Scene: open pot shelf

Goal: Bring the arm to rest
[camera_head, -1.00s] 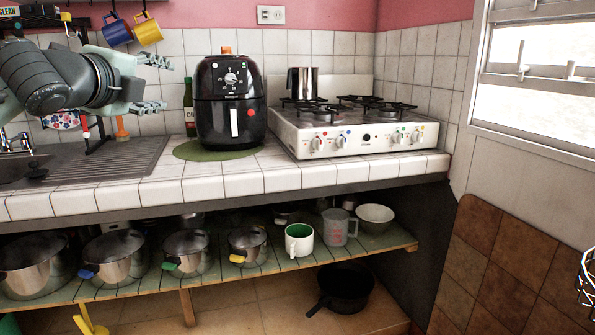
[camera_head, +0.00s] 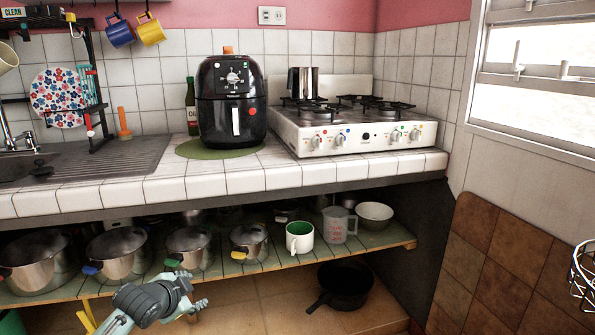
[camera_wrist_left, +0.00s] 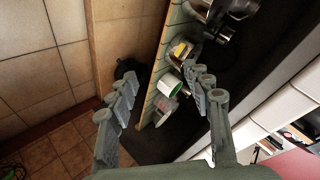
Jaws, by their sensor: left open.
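My left gripper (camera_head: 196,289) is low in the head view, in front of the pot shelf's front edge (camera_head: 130,284), with its fingers pointing right. It is open, and nothing shows between its fingers. In the left wrist view the two fingers (camera_wrist_left: 163,88) are spread apart. The shelf, with a green and white mug (camera_wrist_left: 171,86), lies beyond them. My right gripper is in neither view.
Several steel pots (camera_head: 118,254), a mug (camera_head: 300,237), a measuring jug (camera_head: 337,226) and a bowl (camera_head: 375,215) stand on the shelf. A black pan (camera_head: 346,284) is below. The tiled counter (camera_head: 226,184) overhangs, holding an air fryer (camera_head: 232,103) and stove (camera_head: 350,134).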

